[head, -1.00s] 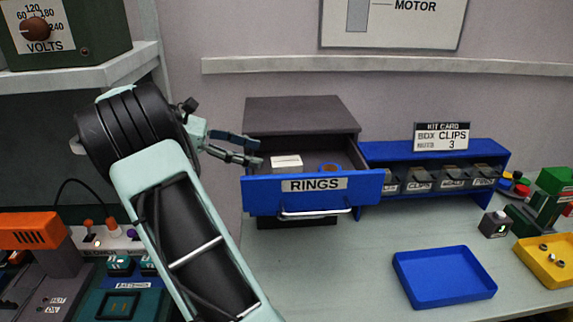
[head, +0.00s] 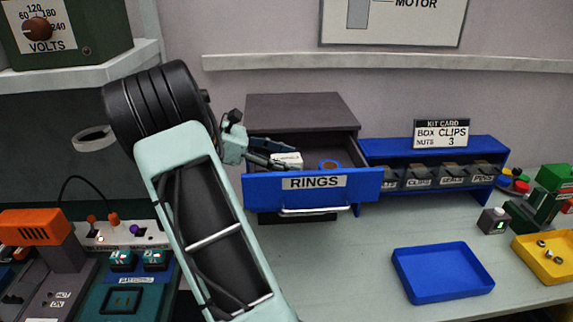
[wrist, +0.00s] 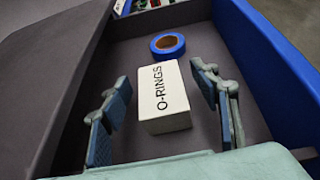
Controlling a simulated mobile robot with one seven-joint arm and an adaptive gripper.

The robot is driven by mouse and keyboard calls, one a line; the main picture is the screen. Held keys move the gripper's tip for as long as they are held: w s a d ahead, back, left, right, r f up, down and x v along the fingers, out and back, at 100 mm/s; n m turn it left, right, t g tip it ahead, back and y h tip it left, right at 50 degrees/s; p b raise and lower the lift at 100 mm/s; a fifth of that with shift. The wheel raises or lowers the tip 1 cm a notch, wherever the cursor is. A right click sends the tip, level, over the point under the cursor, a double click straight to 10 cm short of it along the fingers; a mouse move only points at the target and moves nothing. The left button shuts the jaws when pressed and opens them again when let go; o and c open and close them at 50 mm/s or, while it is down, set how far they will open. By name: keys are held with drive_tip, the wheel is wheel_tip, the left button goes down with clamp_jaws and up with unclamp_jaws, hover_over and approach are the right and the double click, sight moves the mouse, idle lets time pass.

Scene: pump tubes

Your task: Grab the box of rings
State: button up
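The box of rings (wrist: 165,97) is a small white box marked O-RINGS. It lies in the open drawer (head: 312,199) labelled RINGS, and shows in the head view (head: 287,160) partly behind my fingers. My gripper (wrist: 165,105) is open, with one finger on each side of the box in the wrist view and a visible gap on both sides. In the head view my gripper (head: 283,156) reaches into the drawer from the left. I cannot tell the exact height of the fingertips against the box.
A blue tape roll (wrist: 167,45) lies in the drawer just beyond the box. The drawer's blue front wall and dark side wall flank my fingers. A blue bin rack (head: 440,165) stands to the right. A blue tray (head: 443,272) and yellow tray (head: 545,262) sit on the bench.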

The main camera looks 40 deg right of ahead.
drive_tip(key=c, duration=1.1)
drive_tip(key=shift+r, duration=0.1)
